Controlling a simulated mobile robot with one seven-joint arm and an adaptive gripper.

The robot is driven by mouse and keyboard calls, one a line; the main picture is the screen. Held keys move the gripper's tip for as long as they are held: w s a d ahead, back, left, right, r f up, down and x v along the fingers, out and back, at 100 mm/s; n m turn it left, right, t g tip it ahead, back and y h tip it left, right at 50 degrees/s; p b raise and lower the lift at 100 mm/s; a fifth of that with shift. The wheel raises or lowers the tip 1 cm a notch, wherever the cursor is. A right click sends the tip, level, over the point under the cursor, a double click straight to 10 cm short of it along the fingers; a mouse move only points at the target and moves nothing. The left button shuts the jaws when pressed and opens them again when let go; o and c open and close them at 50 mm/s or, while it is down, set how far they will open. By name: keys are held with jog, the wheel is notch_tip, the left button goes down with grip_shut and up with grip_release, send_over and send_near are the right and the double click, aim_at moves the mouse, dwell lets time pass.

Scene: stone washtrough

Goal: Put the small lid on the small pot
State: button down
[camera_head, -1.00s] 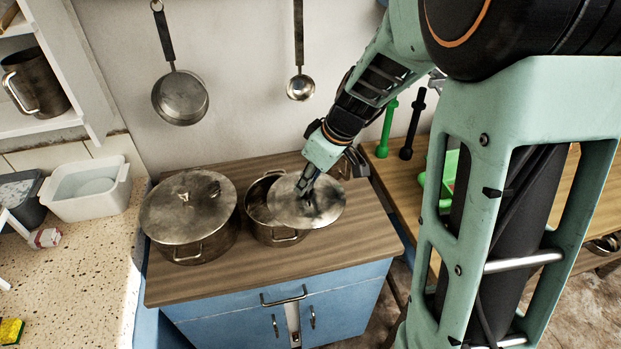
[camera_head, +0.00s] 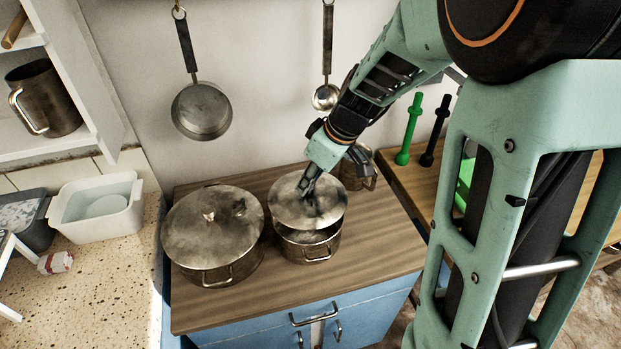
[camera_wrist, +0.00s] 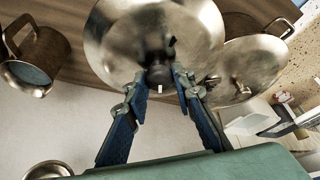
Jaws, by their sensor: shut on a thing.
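My gripper (camera_head: 308,190) is shut on the knob of the small lid (camera_head: 286,208), a round worn metal disc. The lid is held over the small pot (camera_head: 306,250), covering most of its mouth from this angle. A strip of the pot's dark opening shows along the near side, so the lid looks raised and a little toward the back. In the wrist view the lid (camera_wrist: 115,40) fills the upper middle, with my fingertips (camera_wrist: 160,78) at its knob. The small pot is hidden behind the lid there.
A large lidded pot (camera_head: 212,232) stands close on the left on the wooden counter (camera_head: 370,250). A metal mug (camera_wrist: 40,52) stands behind my gripper. A pan (camera_head: 201,110) and a ladle (camera_head: 325,97) hang on the wall. The counter's right front is clear.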

aim_at(312, 193)
jog(key=shift+f+b, duration=0.9)
jog(key=shift+f, duration=1)
jog(key=shift+f+b, duration=0.25)
jog(key=shift+b, duration=0.75)
jog(key=shift+f+b, duration=0.65)
jog(key=shift+b, duration=0.25)
jog(key=shift+r, duration=0.15)
dwell(0.6)
jog(key=shift+f+b, duration=0.2)
jog(key=shift+b, duration=0.55)
dwell(0.4)
jog(key=c, duration=1.6)
grip_release()
jog(key=shift+o, duration=0.4)
